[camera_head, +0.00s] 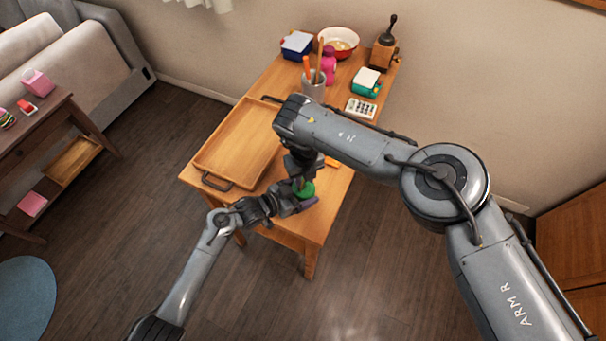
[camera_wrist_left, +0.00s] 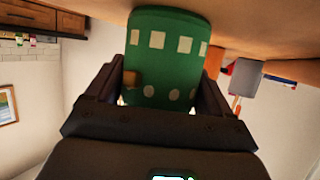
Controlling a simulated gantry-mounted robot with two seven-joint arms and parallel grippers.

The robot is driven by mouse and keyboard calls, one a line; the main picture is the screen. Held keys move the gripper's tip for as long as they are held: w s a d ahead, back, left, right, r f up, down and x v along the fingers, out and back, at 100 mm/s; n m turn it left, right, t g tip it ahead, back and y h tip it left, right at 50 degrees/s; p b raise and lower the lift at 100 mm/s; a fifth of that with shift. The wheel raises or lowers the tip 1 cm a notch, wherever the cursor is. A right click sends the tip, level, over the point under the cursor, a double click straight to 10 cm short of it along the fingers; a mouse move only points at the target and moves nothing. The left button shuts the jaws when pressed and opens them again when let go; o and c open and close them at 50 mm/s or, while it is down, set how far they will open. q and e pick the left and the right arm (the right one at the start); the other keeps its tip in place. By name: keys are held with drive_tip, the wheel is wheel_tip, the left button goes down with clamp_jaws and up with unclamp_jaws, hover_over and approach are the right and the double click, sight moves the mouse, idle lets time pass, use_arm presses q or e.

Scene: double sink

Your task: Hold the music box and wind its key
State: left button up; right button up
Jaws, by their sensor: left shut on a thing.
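The music box is a green round-sided body (camera_head: 306,191) near the table's front right corner. In the left wrist view the green music box (camera_wrist_left: 165,62) shows pale squares and dots and sits between both fingers. My left gripper (camera_head: 297,199) is shut on it from the lower left. In the left wrist view the left gripper (camera_wrist_left: 162,92) has one finger on each side of the box. My right gripper (camera_head: 299,182) points down right over the box; its fingertips are too small and dark to read. The key cannot be made out; a small brown block (camera_wrist_left: 132,78) shows beside the box's left side.
An empty wooden tray (camera_head: 238,143) with dark handles fills the table's left part. At the back stand a utensil cup (camera_head: 313,86), a red-rimmed bowl (camera_head: 338,41), a coffee grinder (camera_head: 384,53), a blue box (camera_head: 297,44) and a calculator-like keypad (camera_head: 361,107). My right arm crosses above the table.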

drive_tip(key=shift+s+d+f, duration=0.1)
drive_tip(key=shift+s+f, duration=0.05)
drive_tip(key=shift+f, duration=0.45)
drive_tip(key=shift+s+d+f, duration=0.1)
drive_tip(key=shift+f, duration=0.45)
drive_tip(key=shift+w+a+r, duration=0.1)
drive_tip(key=shift+w+r, duration=0.15)
drive_tip(key=shift+r, duration=0.45)
drive_tip(key=shift+a+r, duration=0.1)
drive_tip(key=shift+r, duration=0.4)
drive_tip(key=shift+s+r, duration=0.25)
drive_tip(key=shift+r, duration=0.4)
wheel_tip(320, 180, up, 12)
drive_tip(key=shift+w+r, duration=0.15)
wheel_tip(320, 180, up, 12)
drive_tip(key=shift+o, duration=0.3)
